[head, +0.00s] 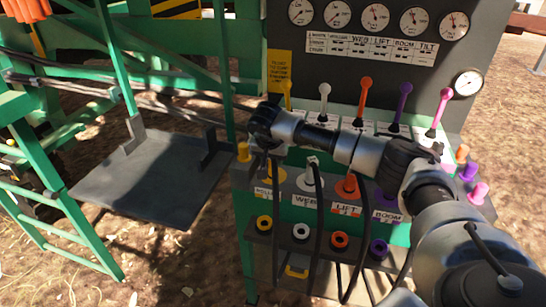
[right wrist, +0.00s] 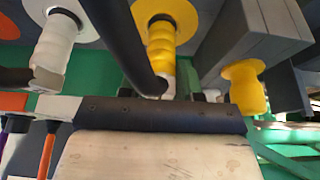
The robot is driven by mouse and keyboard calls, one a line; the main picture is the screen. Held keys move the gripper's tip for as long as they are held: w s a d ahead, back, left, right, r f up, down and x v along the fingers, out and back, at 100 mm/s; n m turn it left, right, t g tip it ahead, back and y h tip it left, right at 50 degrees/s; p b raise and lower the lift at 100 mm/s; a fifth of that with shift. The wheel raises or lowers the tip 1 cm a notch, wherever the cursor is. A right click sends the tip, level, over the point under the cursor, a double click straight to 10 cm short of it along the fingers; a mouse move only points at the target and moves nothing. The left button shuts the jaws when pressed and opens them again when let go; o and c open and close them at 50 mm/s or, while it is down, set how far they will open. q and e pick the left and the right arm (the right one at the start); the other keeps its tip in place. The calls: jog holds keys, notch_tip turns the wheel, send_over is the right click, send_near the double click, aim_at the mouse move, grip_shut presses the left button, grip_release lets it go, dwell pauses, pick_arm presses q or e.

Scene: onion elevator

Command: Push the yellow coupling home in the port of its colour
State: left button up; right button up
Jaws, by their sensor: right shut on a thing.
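The yellow coupling (right wrist: 161,45) sits at the yellow port (right wrist: 168,12) in the right wrist view, lined up with it. Whether it is fully seated, I cannot tell. In the head view, the yellow port (head: 274,174) above the ROLLER label shows only partly, behind my arm and a black hose. My right gripper (head: 264,128) is in front of it, shut on the yellow coupling. In the right wrist view, its dark finger ends (right wrist: 165,94) are at the coupling's pale tail end. My left gripper is not in view.
A white coupling (right wrist: 55,48) with a black hose sits beside the yellow one. A yellow knob (head: 243,152) stands at the panel's left edge. Coloured levers (head: 364,95) rise behind my arm. Lower rings (head: 301,231) line the front. A dark platform (head: 150,185) lies left.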

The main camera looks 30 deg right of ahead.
dwell(0.4)
jog(key=o, duration=1.1)
jog(key=shift+o, duration=0.7)
jog(key=o, duration=0.3)
jog(key=shift+r+p, duration=2.65)
jog(key=shift+r, duration=0.85)
